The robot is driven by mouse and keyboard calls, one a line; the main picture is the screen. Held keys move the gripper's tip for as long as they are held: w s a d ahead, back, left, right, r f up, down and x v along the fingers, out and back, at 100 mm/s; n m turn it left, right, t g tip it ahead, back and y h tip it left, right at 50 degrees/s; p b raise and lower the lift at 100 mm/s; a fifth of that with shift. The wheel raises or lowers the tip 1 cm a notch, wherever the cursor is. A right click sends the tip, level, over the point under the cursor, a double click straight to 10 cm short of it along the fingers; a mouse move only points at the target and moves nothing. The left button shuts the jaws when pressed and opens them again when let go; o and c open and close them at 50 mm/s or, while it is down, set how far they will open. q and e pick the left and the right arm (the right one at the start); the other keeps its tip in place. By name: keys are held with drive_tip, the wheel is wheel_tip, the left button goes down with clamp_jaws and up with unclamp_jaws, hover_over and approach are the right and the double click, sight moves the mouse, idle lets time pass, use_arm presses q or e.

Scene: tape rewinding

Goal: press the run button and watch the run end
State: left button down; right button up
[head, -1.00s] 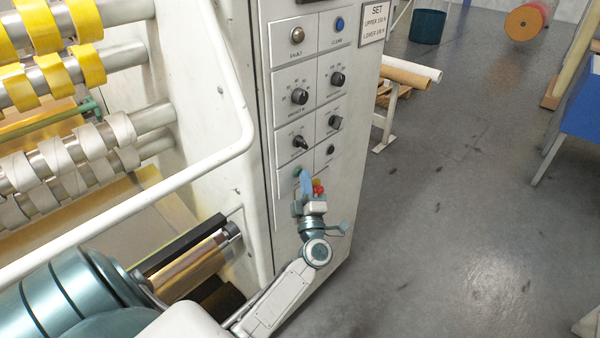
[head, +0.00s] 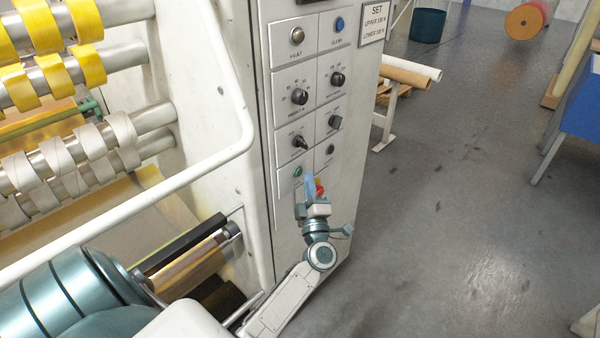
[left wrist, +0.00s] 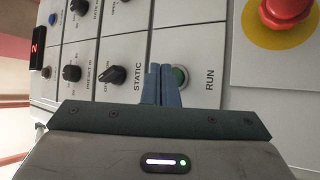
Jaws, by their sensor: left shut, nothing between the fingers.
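The green run button (head: 297,171) is on the lower part of the machine's control panel. In the left wrist view it is a green button in a metal ring (left wrist: 181,77), next to the label RUN, partly covered by my fingers. My left gripper (head: 309,179) is shut and empty, its blue fingertips just right of and below the button in the head view. In the left wrist view the closed left gripper (left wrist: 161,84) lies beside the button. I cannot tell whether they touch. My right gripper is not in view.
A red mushroom button on a yellow plate (left wrist: 283,24) sits close to the run button. Several knobs, including the STATIC knob (head: 300,142), are above. A white guard rail (head: 170,190) crosses the left. A red display (left wrist: 38,46) is lit. Open floor (head: 450,220) lies right.

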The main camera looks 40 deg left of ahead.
use_arm(q)
drive_tip(key=shift+s+d, duration=0.2)
drive_tip(key=shift+d, duration=2.3)
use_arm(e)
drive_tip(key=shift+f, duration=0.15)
